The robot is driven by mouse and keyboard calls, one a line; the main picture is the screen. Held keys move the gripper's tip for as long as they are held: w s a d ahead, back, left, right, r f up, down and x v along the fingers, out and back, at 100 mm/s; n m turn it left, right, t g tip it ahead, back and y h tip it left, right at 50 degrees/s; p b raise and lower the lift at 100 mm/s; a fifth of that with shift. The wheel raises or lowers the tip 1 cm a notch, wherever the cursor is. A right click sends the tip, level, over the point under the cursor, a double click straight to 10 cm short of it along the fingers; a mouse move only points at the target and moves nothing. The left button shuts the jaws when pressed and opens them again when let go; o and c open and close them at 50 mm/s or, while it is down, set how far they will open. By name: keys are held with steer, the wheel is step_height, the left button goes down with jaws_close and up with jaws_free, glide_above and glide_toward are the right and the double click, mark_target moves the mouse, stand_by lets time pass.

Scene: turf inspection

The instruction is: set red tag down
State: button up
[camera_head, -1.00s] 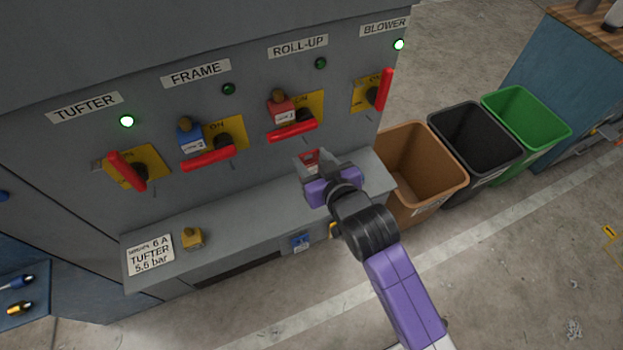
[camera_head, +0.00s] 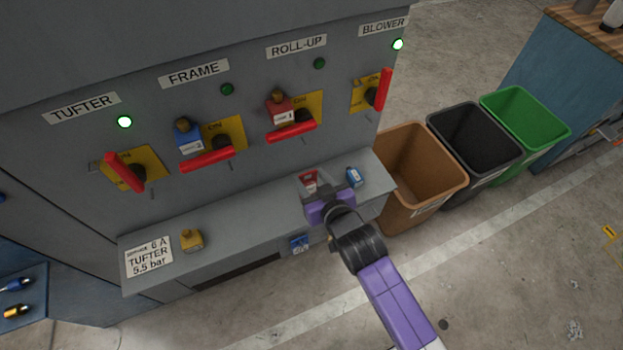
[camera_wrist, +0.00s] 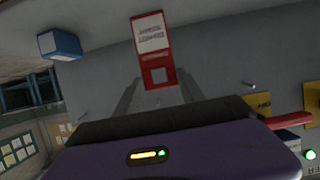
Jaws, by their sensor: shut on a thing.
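The red tag (camera_head: 310,178) is between the fingers of my gripper (camera_head: 314,181), over the grey ledge (camera_head: 225,222) below the switches. In the wrist view the red tag (camera_wrist: 152,48) has a white printed label and a square opening at its near end. My gripper (camera_wrist: 155,92) is shut on that end. I cannot tell whether the tag touches the ledge.
Red-handled switches line the panel above. A brown bin (camera_head: 424,165) stands right of the ledge. The ledge's middle is clear.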

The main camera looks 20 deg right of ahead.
steer(key=o, duration=1.4)
steer(key=shift+f, duration=0.1)
steer(key=shift+c, duration=0.2)
steer(key=shift+s+r, duration=0.1)
steer(key=shift+r, duration=0.1)
steer(key=v, duration=1.1)
steer(key=shift+s+r, duration=0.2)
steer(key=shift+s, duration=0.15)
steer(key=shift+s, duration=0.1)
steer(key=s+d+r, duration=0.1)
steer(key=s+r, duration=0.4)
steer(key=s, duration=0.7)
steer(key=s+d+r+t, duration=0.1)
steer(key=s+r, duration=0.3)
steer(key=s, duration=0.9)
steer(key=shift+r, duration=0.4)
